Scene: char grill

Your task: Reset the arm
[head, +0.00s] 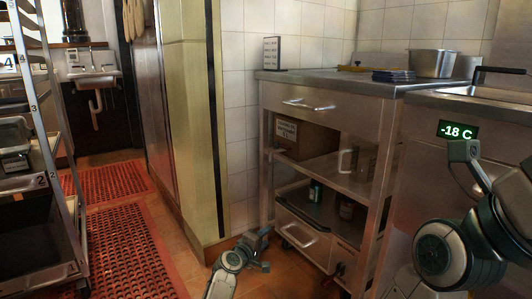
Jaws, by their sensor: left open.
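My left arm comes in at the bottom centre of the head view. Its small grey gripper (262,250) is open and empty, low over the tiled floor in front of the steel cart. My right arm fills the lower right corner in front of the steel unit, with its grey links bent upward.
A steel cart (282,95) with a drawer and shelves stands right of centre. A steel unit with a "-18 C" display (457,131) is at the right. A tray rack (45,130) stands at the left. Red floor mats (125,250) line the aisle to a sink (93,80).

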